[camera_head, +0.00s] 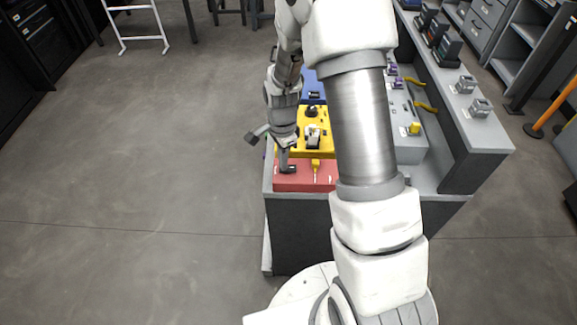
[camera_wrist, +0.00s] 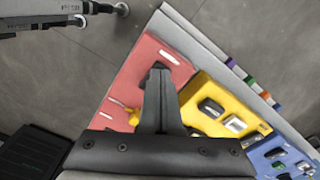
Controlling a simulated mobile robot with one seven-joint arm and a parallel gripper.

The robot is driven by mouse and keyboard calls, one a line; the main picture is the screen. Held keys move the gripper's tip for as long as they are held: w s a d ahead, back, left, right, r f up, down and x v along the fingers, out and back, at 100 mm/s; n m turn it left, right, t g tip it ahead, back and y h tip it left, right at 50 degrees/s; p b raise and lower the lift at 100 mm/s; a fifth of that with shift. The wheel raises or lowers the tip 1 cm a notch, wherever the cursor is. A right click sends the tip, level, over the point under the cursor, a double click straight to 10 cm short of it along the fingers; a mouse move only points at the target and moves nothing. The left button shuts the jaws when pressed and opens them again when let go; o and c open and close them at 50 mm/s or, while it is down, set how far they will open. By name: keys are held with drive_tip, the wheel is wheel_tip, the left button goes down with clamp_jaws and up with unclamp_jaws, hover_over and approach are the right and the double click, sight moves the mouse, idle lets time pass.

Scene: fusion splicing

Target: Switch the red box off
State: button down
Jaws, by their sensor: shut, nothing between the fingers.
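The red box (camera_head: 322,180) sits at the near end of the grey bench in the head view. It also shows in the wrist view (camera_wrist: 125,82), left of the yellow box. A small dark part with a light face (camera_wrist: 169,57) sits on the red box just beyond my fingertips; I cannot tell its switch position. A yellow part (camera_wrist: 132,118) stands on the same box. My gripper (camera_head: 284,168) points down over the red box's left side. In the wrist view my gripper (camera_wrist: 160,69) is shut and empty, its tips close to the dark part; contact is unclear.
A yellow box (camera_head: 322,145) with dark and metallic parts adjoins the red box, with a blue box (camera_head: 312,85) behind it. A grey unit (camera_head: 407,150) with a yellow knob stands to the right. My arm hides part of the bench. Floor is clear at left.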

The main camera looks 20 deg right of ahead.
wheel_tip(320, 180, up, 7)
drive_tip(key=p, duration=0.4)
idle(0.4)
drive_tip(key=s+r+n+t, duration=0.1)
drive_tip(key=s+r+n, duration=0.3)
drive_tip(key=r, duration=0.5)
drive_tip(key=s+r+n+t, duration=0.2)
drive_tip(key=s+r+n, duration=0.1)
drive_tip(key=r, duration=0.7)
drive_tip(key=s+r+n+t, duration=0.2)
drive_tip(key=s+r+n, duration=0.6)
drive_tip(key=s, duration=0.5)
drive_tip(key=shift+s+r+n+t, duration=0.15)
drive_tip(key=shift+s+n+t, duration=0.05)
drive_tip(key=shift+n+t, duration=0.1)
